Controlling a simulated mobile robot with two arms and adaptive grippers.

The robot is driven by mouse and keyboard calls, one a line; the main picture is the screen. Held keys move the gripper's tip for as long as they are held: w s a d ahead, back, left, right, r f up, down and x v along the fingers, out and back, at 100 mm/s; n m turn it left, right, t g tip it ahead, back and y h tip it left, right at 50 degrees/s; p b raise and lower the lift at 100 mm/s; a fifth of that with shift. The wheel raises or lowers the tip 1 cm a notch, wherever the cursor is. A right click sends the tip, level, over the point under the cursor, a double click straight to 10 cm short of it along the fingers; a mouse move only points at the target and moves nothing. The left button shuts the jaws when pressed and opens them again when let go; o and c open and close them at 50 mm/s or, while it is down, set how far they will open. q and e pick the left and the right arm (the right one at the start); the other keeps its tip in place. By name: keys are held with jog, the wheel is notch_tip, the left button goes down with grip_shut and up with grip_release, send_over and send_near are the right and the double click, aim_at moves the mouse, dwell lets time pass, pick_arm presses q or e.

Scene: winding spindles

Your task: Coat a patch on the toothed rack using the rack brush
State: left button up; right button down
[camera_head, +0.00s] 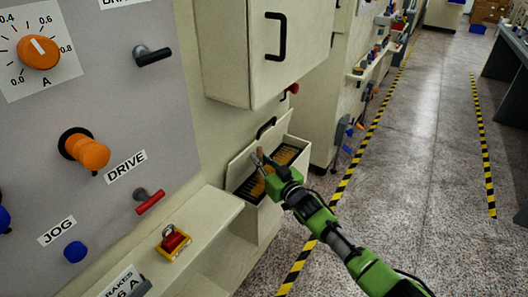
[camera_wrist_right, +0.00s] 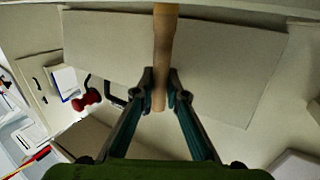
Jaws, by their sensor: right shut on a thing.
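My right gripper (camera_head: 262,160) is over an open cream bin (camera_head: 276,198) at the foot of the machine. In the right wrist view my right gripper (camera_wrist_right: 160,88) is shut on a tan wooden handle (camera_wrist_right: 162,42), which looks like that of the rack brush. The handle runs up out of the picture, so its bristles are hidden. In the head view the brush (camera_head: 260,152) shows as a small brown tip. Inside the bin is a dark and yellow ribbed row (camera_head: 285,158), perhaps the toothed rack, partly hidden by my gripper. My left gripper is not in view.
A raised cream panel (camera_head: 240,165) edges the bin. A cream cabinet (camera_head: 240,50) hangs above. A grey control panel (camera_head: 120,110) with knobs and a ledge (camera_head: 205,215) with a red switch (camera_head: 173,240) stand left. The floor (camera_head: 400,170) at right is clear.

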jog(key=shift+s+a+p, duration=0.55)
jog(key=shift+s+a, duration=0.05)
jog(key=shift+s, duration=0.2)
jog(key=shift+s+a+p, duration=0.5)
jog(key=shift+s+a, duration=0.1)
jog(key=shift+s, duration=0.2)
jog(key=shift+s, duration=0.1)
jog(key=shift+s+a+f, duration=0.1)
jog(key=shift+s+a, duration=0.1)
jog(key=shift+s+a+p, duration=0.85)
jog(key=shift+s+p, duration=0.05)
jog(key=shift+s, duration=0.3)
jog(key=shift+s+a+p, duration=0.85)
jog(key=shift+s, duration=0.3)
